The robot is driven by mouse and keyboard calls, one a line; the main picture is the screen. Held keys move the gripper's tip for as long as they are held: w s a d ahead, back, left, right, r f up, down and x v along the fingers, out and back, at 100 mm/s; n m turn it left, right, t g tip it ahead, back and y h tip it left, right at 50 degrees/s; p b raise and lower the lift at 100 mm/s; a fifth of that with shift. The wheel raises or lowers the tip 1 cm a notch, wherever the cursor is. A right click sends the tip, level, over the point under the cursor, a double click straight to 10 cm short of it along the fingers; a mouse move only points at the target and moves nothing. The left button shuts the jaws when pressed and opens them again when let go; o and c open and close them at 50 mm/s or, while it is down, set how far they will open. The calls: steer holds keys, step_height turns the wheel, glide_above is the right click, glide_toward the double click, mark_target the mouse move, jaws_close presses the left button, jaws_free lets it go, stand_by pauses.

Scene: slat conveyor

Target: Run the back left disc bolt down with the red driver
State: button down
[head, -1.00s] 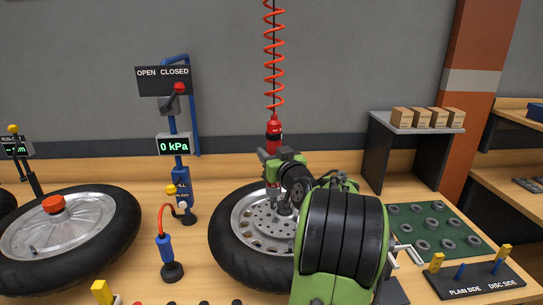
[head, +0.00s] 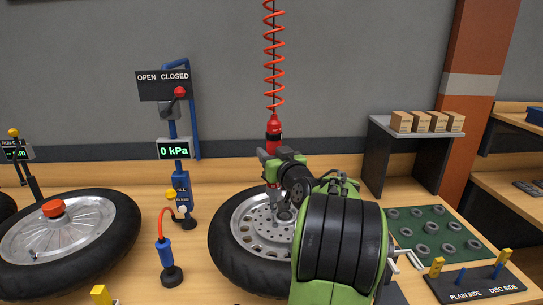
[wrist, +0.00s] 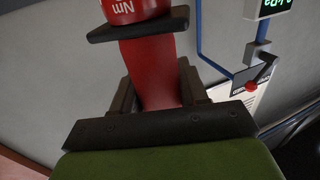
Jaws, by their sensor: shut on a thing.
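My gripper (head: 270,164) is shut on the red driver (head: 274,130), which hangs upright from a coiled red cord. The wrist view shows the driver's red body (wrist: 150,75) between the jaws. The driver is over the back part of the wheel (head: 222,245), which lies flat with a silver disc (head: 255,226) at its middle. The driver's lower end reaches down near the disc's back edge, but my gripper and arm hide part of it. I cannot tell whether the tip touches a bolt. My arm also covers the wheel's right side.
A second wheel (head: 70,240) with a red cap lies at the left. A blue gauge post (head: 180,185) reading 0 kPa and a blue-handled hose tool (head: 166,255) stand between the wheels. A green mat (head: 435,232) with several rings and a shelf with boxes (head: 422,121) are at the right.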

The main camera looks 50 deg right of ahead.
mark_target(272, 134)
steer(key=shift+r+p, duration=1.8)
steer(key=shift+r, duration=1.1)
steer(key=shift+f, duration=0.1)
